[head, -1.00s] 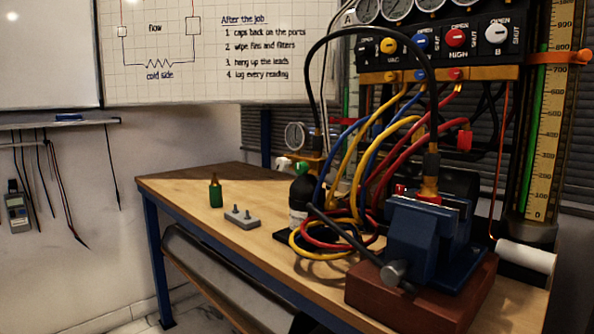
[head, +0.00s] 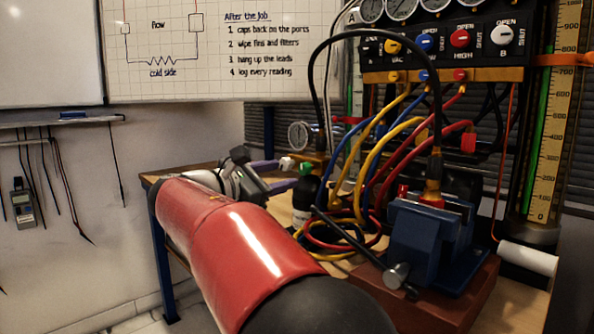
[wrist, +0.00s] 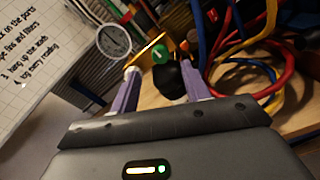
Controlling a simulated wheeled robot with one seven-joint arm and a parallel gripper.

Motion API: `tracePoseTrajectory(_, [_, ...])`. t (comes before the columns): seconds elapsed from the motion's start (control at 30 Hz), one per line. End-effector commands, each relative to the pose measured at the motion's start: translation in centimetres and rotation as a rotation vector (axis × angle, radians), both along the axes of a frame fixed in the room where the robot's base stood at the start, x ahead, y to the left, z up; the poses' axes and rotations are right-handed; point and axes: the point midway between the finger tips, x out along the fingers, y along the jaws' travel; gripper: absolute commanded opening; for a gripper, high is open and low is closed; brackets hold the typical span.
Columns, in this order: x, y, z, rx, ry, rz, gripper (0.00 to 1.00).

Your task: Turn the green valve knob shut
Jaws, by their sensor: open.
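The green valve knob (head: 306,168) is small and sits on the brass fitting by the round gauge. It also shows in the wrist view (wrist: 160,54), beyond and between the fingertips. My gripper (head: 281,173) is open, with two purple fingers pointing at the knob from the left in the head view. In the wrist view my gripper (wrist: 160,66) has a clear gap between its fingers and nothing held. The knob looks apart from the fingers, but I cannot tell the exact gap.
The round gauge (head: 298,135) stands close to the knob; it also shows in the wrist view (wrist: 114,41). A white knob (head: 287,163) is beside the green one. A black bottle (head: 306,198), looping hoses (head: 345,190) and a blue vise (head: 418,240) crowd the right.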

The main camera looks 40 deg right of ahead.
Motion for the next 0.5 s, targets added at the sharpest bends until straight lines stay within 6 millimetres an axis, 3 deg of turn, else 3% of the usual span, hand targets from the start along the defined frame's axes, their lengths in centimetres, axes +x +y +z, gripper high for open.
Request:
tracePoseTrajectory(0.3, [0.4,-5.1,0.0,0.002,-0.001,-0.001,0.47])
tracePoseTrajectory(0.5, [0.5,-6.4,0.0,0.003,-0.002,0.001,0.47])
